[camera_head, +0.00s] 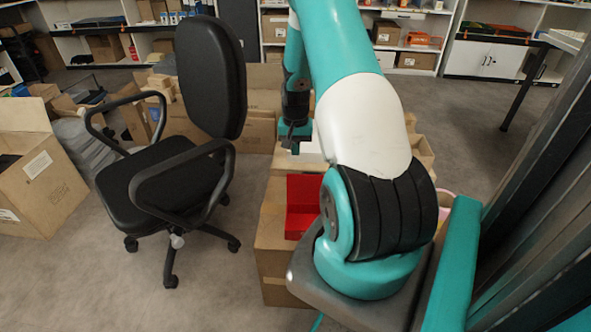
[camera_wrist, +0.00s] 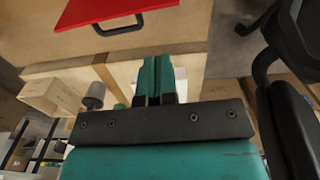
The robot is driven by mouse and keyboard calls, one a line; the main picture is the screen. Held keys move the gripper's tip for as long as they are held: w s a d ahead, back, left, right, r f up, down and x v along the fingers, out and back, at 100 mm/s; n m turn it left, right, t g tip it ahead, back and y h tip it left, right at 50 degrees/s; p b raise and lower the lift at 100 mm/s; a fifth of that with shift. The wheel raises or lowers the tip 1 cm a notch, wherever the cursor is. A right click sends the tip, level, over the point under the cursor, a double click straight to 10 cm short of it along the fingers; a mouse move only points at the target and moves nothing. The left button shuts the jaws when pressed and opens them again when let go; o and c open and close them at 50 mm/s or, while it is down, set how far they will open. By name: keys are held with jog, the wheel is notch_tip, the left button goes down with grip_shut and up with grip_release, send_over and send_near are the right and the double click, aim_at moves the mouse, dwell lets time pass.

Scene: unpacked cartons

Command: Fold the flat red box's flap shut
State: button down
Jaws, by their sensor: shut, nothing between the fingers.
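The flat red box (camera_head: 301,190) lies on top of a cardboard carton. A red panel stands up at its back, above a lower red part nearer the camera, so it appears open. My arm hides its right side. In the wrist view a red panel (camera_wrist: 100,10) with a dark handle (camera_wrist: 119,27) shows at the top edge, cut off by the frame. My gripper (camera_head: 291,147) is just beyond the red box and above it, apart from it. Its teal fingers (camera_wrist: 157,68) are shut together with nothing between them.
The carton (camera_head: 272,230) under the red box stands right of a black office chair (camera_head: 170,175). More cartons (camera_head: 262,118) stand behind. An open carton (camera_head: 38,185) is at the far left. Shelves line the back wall. Grey floor is free in front of the chair.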

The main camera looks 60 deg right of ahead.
aim_at(295, 178)
notch_tip(295, 178, down, 11)
jog(key=b, duration=0.8)
jog(key=shift+r+b, duration=0.2)
jog(key=shift+b, duration=0.2)
jog(key=a, duration=0.1)
jog(key=s+a+r, duration=0.1)
jog(key=shift+s+a+r, duration=0.1)
jog(key=shift+s+a, duration=0.15)
jog(key=shift+a, duration=0.05)
jog(key=shift+s+a+r, duration=0.15)
jog(key=shift+s+a, duration=0.3)
jog(key=shift+a, duration=0.25)
jog(key=s+a+f+b, duration=0.1)
jog(key=a, duration=0.1)
jog(key=s+a+f+b, duration=0.1)
jog(key=a+f, duration=0.1)
jog(key=s+a+f+b, duration=0.1)
jog(key=s+a+f, duration=0.1)
jog(key=a, duration=0.1)
jog(key=shift+f, duration=0.1)
jog(key=shift+a+f+b, duration=0.1)
jog(key=shift+f+b, duration=0.3)
jog(key=shift+b, duration=0.05)
notch_tip(295, 178, up, 11)
jog(key=p, duration=1)
